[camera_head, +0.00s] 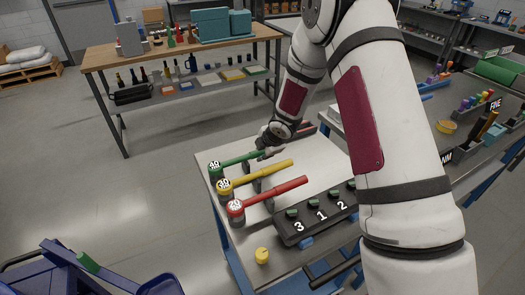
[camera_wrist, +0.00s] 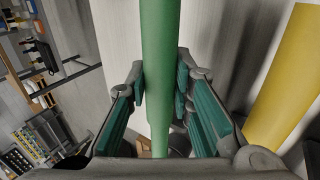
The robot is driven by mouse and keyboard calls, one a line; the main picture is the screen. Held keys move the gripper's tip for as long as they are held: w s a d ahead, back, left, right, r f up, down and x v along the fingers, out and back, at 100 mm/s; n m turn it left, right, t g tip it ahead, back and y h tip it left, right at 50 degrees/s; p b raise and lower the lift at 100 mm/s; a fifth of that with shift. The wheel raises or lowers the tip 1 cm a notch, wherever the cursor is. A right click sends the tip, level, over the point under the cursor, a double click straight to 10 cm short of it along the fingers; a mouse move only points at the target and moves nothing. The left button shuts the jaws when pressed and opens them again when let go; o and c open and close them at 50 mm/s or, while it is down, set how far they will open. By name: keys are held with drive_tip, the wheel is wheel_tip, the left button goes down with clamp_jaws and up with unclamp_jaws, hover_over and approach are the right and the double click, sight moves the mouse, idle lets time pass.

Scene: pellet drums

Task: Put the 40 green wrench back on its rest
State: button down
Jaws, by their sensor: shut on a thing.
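A dark rest piece (camera_head: 257,185) shows under the yellow wrench; whether the green wrench touches a rest is hidden.
The yellow wrench (camera_head: 262,177) lies close beside the green one, and also shows in the wrist view (camera_wrist: 285,75). The red wrench (camera_head: 270,196) is nearer. A dark box numbered 3, 1, 2 (camera_head: 320,222) and a yellow knob (camera_head: 262,256) are at the front.

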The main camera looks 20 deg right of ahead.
drive_tip(key=c, duration=1.3)
unclamp_jaws()
drive_tip(key=shift+c, duration=0.2)
drive_tip(key=v, duration=1.2)
